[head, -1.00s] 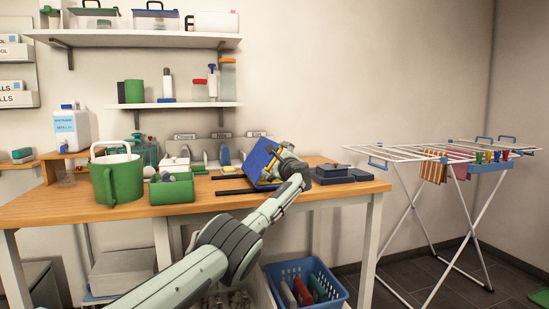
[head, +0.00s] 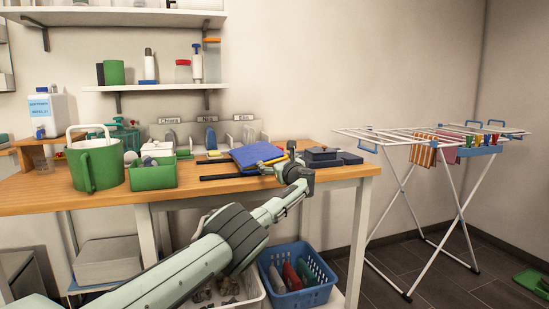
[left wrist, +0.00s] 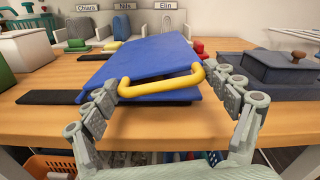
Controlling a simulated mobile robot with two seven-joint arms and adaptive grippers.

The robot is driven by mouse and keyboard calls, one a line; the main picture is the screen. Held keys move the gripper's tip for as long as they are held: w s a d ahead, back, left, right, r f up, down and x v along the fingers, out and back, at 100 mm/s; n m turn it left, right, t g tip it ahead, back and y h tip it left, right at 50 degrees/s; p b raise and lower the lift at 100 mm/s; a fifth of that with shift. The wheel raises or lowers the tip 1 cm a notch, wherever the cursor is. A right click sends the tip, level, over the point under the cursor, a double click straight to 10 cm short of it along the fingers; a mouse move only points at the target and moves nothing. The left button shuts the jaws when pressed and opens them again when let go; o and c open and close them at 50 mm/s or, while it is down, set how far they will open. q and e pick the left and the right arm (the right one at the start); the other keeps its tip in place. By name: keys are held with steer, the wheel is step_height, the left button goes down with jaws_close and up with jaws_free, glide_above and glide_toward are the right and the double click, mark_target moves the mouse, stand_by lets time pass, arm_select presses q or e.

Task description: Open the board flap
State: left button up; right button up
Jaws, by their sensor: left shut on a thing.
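The board flap (head: 257,154) is a blue panel with a yellow handle on its near edge, on the wooden table. It lies low, at a slight tilt, and also shows in the left wrist view (left wrist: 150,58). My left gripper (head: 277,167) is at this near edge. In the left wrist view its fingers (left wrist: 163,86) are at the two ends of the yellow handle (left wrist: 160,88), shut on it. What lies under the flap is mostly hidden. My right gripper is not in view.
A green pot (head: 95,165) and a green box (head: 152,176) stand left of the flap. Dark lidded boxes (head: 322,156) stand close on its right. Name-tagged compartments (head: 180,134) are behind. A drying rack (head: 425,138) stands beyond the table's right end.

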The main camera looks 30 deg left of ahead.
arm_select(q)
steer(key=shift+w+d+m, duration=0.15)
steer(key=shift+m, duration=0.15)
steer(key=o, duration=1.4)
steer(key=shift+f, duration=0.1)
steer(key=shift+c, duration=0.2)
steer(key=shift+o, duration=0.3)
steer(key=shift+f, duration=0.1)
steer(key=shift+f, duration=0.1)
steer(key=shift+s+d+f, duration=0.1)
steer(key=shift+s+d, duration=0.2)
steer(key=shift+d, duration=0.25)
steer(key=v, duration=1)
steer(key=shift+s+d+r, duration=0.2)
steer(key=shift+s, duration=0.2)
